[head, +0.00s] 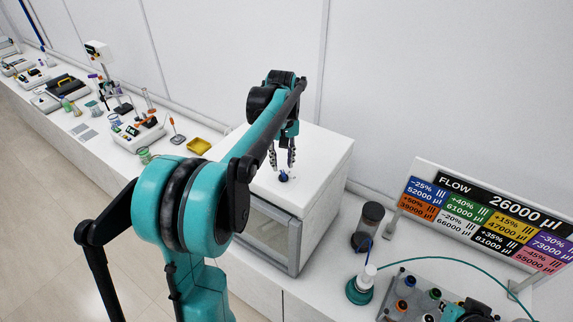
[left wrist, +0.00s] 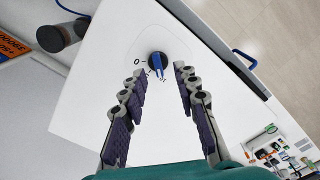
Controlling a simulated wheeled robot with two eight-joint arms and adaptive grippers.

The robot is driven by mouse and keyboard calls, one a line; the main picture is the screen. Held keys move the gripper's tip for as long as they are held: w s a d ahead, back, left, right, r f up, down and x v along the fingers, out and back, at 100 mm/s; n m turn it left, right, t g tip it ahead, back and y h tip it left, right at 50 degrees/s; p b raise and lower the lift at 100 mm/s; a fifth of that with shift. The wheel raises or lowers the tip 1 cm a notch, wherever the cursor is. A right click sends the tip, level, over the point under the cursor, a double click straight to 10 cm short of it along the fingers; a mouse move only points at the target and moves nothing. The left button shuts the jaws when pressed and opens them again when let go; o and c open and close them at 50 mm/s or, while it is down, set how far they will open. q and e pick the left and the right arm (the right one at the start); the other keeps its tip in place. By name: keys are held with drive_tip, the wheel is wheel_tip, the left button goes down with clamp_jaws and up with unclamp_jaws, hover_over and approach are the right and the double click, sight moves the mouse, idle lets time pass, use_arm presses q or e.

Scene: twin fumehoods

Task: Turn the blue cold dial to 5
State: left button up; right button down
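The dial (left wrist: 157,65) is a round dark knob with a blue pointer bar, on the flat white top of a box-shaped unit (head: 322,150). In the left wrist view a "0" and other small marks are printed beside it. The blue bar points down the picture towards the marks; its exact reading is hard to tell. In the head view the dial (head: 284,177) shows as a small blue spot below my left gripper (head: 282,166). My left gripper (left wrist: 161,74) is open, its fingertips apart on either side of the dial's lower part, with nothing held. Contact cannot be told.
A flow sign (head: 480,215) with coloured labels stands at the right. A dark cylinder (head: 368,226) and a white and green bottle (head: 362,283) stand right of the unit. A yellow tray (head: 199,146) lies left of it. The unit's top around the dial is clear.

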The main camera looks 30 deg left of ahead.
sight(283, 173)
use_arm(q)
drive_tip(key=f, duration=0.2)
drive_tip(key=w+f, duration=0.1)
drive_tip(key=f, duration=0.1)
drive_tip(key=shift+f, duration=0.15)
drive_tip(key=shift+s, duration=0.35)
drive_tip(key=shift+w, duration=0.15)
clamp_jaws()
use_arm(e)
drive_tip(key=shift+w+r, duration=0.25)
drive_tip(key=shift+r, duration=0.1)
drive_tip(key=shift+f, duration=0.2)
use_arm(q)
drive_tip(key=m+b, duration=0.2)
drive_tip(key=m, duration=0.2)
drive_tip(key=shift+f+m, duration=0.1)
drive_tip(key=shift+m, duration=0.2)
drive_tip(key=shift+m+b, duration=1.05)
drive_tip(key=shift+m, duration=1.55)
use_arm(e)
drive_tip(key=shift+f, duration=2.15)
